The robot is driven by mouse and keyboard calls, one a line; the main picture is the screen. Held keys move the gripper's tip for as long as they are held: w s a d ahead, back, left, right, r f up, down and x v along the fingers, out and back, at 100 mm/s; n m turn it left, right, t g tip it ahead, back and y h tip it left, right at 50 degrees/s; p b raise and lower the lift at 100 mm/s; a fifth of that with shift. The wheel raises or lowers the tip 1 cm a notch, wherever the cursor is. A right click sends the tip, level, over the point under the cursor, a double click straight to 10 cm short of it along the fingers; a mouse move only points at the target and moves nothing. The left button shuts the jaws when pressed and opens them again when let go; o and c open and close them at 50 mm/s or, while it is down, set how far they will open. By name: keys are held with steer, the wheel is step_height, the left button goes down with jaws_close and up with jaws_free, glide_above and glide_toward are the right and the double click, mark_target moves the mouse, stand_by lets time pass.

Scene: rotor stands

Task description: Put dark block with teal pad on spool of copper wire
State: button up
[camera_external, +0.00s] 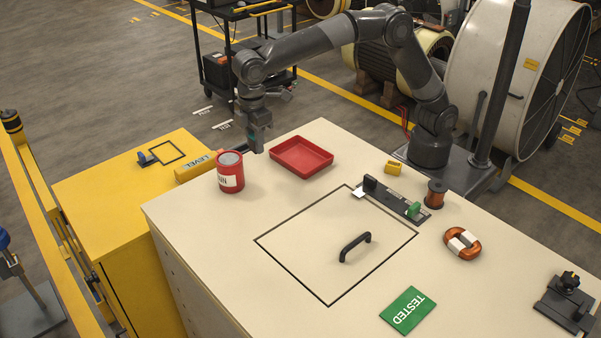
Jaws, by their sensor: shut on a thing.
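My gripper (256,138) points down in the air near the back left edge of the cream bench, behind the red can and left of the red tray. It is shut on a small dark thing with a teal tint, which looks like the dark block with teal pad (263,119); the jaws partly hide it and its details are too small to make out. The spool of copper wire (435,193) stands upright on the bench top at the right, near my arm's base. Its top is bare. The gripper is well apart from the spool, to its left.
Around the spool are a small yellow block (393,168), a dark bar fixture with a green knob (391,197) and a taped copper coil (462,243). A red tray (301,155) and a red can (230,172) stand near the gripper. A black handle (355,246) rises mid-bench.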

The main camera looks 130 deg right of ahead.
steer(key=shift+s+d+r, duration=0.25)
steer(key=shift+d, duration=0.05)
steer(key=s+a+r+n, duration=0.3)
steer(key=s+a, duration=0.6)
steer(key=a, duration=0.3)
steer(key=s+a+r+n, duration=0.4)
steer(key=s+a, duration=0.5)
steer(key=a, duration=0.2)
steer(key=s+a+f+n, duration=0.1)
steer(key=s+a+n, duration=0.3)
steer(key=s, duration=0.7)
steer(key=m, duration=0.1)
glide_above(438, 185)
step_height(438, 185, down, 6)
steer(key=shift+d+f, duration=0.1)
steer(key=shift+f, duration=2.2)
steer(key=shift+f, duration=0.15)
